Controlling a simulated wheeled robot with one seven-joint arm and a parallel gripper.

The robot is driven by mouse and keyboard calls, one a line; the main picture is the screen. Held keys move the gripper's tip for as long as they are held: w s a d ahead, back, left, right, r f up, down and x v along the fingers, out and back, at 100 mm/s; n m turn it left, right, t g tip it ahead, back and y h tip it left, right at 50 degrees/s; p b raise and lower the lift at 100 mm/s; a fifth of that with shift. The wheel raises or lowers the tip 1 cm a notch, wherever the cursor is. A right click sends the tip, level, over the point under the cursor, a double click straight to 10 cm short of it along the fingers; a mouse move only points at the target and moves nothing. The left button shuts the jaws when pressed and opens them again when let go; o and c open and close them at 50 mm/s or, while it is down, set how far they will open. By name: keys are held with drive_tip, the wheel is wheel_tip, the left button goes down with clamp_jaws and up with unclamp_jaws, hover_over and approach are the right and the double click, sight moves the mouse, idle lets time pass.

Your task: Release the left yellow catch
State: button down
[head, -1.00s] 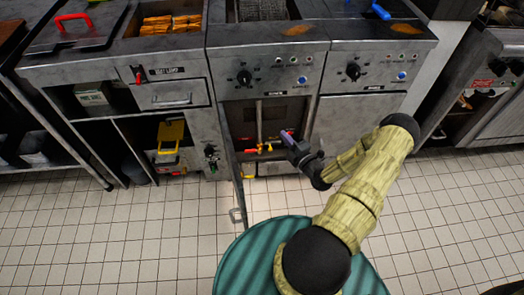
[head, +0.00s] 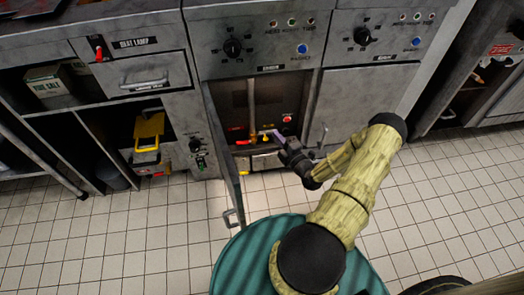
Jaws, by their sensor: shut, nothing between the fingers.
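Under the fryer, an open cabinet (head: 240,95) shows pipes with small red and yellow parts.
The open left door (head: 225,150) stands out toward me, with a handle (head: 230,215) near the floor. A red button (head: 287,118) is on the right inside. A yellow bucket-like item (head: 147,128) is on the left shelf. The tiled floor in front is clear.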

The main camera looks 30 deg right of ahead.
drive_tip(key=b, duration=1.4)
approach(265, 137)
drive_tip(key=s+a+f, duration=0.1)
drive_tip(key=s+a, duration=0.1)
drive_tip(key=shift+s+a, duration=0.1)
drive_tip(key=shift+s, duration=0.05)
drive_tip(key=w+b, duration=0.2)
drive_tip(key=w, duration=0.1)
drive_tip(key=w+b, duration=0.2)
drive_tip(key=w, duration=0.1)
drive_tip(key=w+a+b, duration=0.1)
drive_tip(key=w, duration=0.3)
drive_tip(key=shift+a+r+b, duration=0.1)
drive_tip(key=shift+r+b, duration=0.2)
drive_tip(key=shift+b, duration=0.1)
